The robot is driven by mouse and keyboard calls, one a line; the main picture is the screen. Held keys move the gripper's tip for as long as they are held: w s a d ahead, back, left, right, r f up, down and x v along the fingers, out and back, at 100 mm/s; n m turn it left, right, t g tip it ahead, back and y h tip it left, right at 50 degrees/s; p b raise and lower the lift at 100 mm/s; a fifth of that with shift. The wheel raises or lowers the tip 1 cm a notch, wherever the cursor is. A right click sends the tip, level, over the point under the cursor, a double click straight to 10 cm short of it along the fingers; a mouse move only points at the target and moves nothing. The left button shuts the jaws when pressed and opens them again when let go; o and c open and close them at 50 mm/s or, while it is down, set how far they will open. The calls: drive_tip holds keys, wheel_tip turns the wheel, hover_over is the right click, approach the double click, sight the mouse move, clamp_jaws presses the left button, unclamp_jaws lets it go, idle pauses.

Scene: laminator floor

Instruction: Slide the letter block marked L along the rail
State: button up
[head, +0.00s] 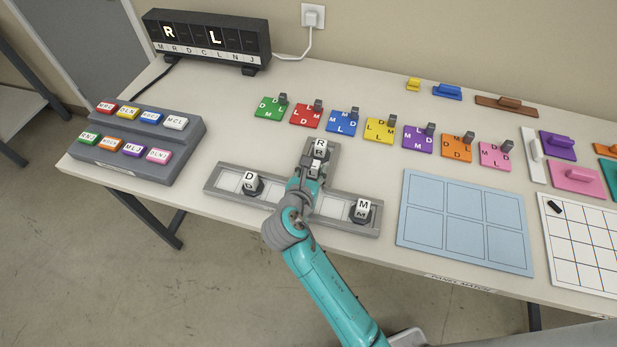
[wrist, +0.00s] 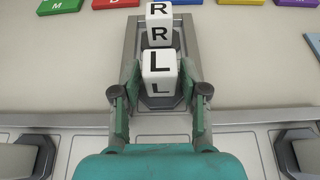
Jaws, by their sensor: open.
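The white L block (wrist: 159,70) stands in the upright branch of the grey T-shaped rail (head: 224,181). It sits between the two fingers of my gripper (wrist: 160,94), which is open around it. In the head view my gripper (head: 309,188) and arm hide most of the L block. The R block (wrist: 159,24) is directly beyond the L block at the far end of the branch, and it shows in the head view (head: 320,148). The D block (head: 250,182) stands on the left arm of the rail. The M block (head: 362,210) stands on the right arm.
A black display (head: 208,42) at the back left shows lit R and L. A grey box (head: 185,155) with coloured buttons stands left of the rail. Coloured handled plates, such as the green one (head: 268,109), line up behind it. A blue grid panel (head: 465,222) lies at right.

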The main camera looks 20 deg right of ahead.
drive_tip(key=shift+w+d+f, duration=0.25)
drive_tip(key=shift+w+d, duration=0.1)
drive_tip(key=shift+w, duration=0.1)
drive_tip(key=shift+c, duration=0.3)
clamp_jaws()
drive_tip(key=shift+s, duration=0.1)
